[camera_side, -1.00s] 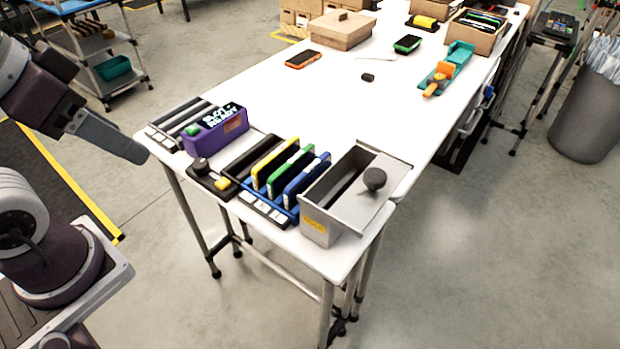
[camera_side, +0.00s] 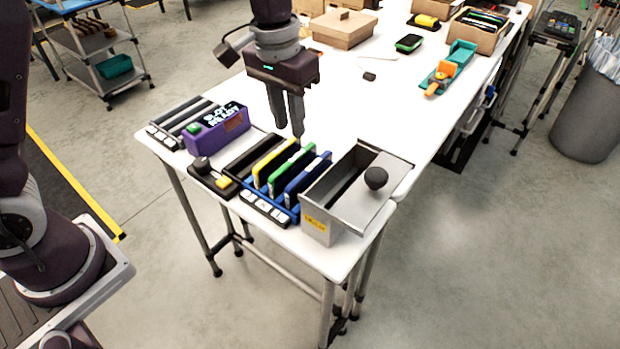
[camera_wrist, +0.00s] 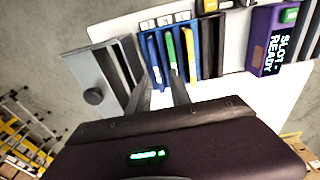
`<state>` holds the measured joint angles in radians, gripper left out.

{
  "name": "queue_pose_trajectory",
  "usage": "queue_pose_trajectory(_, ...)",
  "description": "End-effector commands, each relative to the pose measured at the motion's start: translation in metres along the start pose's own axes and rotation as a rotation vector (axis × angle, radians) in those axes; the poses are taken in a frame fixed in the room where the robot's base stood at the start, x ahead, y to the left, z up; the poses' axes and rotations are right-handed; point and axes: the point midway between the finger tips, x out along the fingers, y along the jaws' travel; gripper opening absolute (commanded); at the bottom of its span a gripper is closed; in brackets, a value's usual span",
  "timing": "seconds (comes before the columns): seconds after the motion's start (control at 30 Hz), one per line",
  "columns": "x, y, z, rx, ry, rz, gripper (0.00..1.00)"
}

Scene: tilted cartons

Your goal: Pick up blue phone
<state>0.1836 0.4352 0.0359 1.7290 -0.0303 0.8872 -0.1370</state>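The blue phone (camera_side: 308,178) stands tilted in a blue slotted rack (camera_side: 262,205), beside a green phone (camera_side: 290,167) and a yellow phone (camera_side: 268,160). In the wrist view the blue phone (camera_wrist: 153,58) is the leftmost of the three, nearest the grey box. My gripper (camera_side: 288,130) points down above and behind the rack and looks empty. In the wrist view its two fingers (camera_wrist: 160,92) are apart, with the phones beyond their tips. The lower part of the blue phone is hidden in the rack.
A grey metal box (camera_side: 345,200) with a dark knob stands right of the rack. A purple "SLOT READY" unit (camera_side: 218,130) and a black base with a knob and yellow button (camera_side: 210,178) are on the left. The table (camera_side: 370,115) behind the rack is mostly clear.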

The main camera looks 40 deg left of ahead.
Motion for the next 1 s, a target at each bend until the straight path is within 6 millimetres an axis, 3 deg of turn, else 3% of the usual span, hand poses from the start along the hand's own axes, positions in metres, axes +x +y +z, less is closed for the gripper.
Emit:
queue_pose_trajectory(0.03, 0.026, 0.007, -0.01, 0.004, -0.034, -0.007, 0.25)
queue_pose_trajectory(0.13, 0.062, 0.016, -0.022, 0.004, -0.073, -0.017, 0.25)
queue_pose_trajectory(0.6, 0.14, 0.015, -0.024, 0.004, -0.092, -0.023, 0.25)
queue_pose_trajectory(0.9, 0.148, 0.015, -0.024, 0.004, -0.088, -0.022, 0.25)
queue_pose_trajectory(1.0, 0.148, 0.015, -0.024, 0.004, -0.088, -0.022, 0.05)
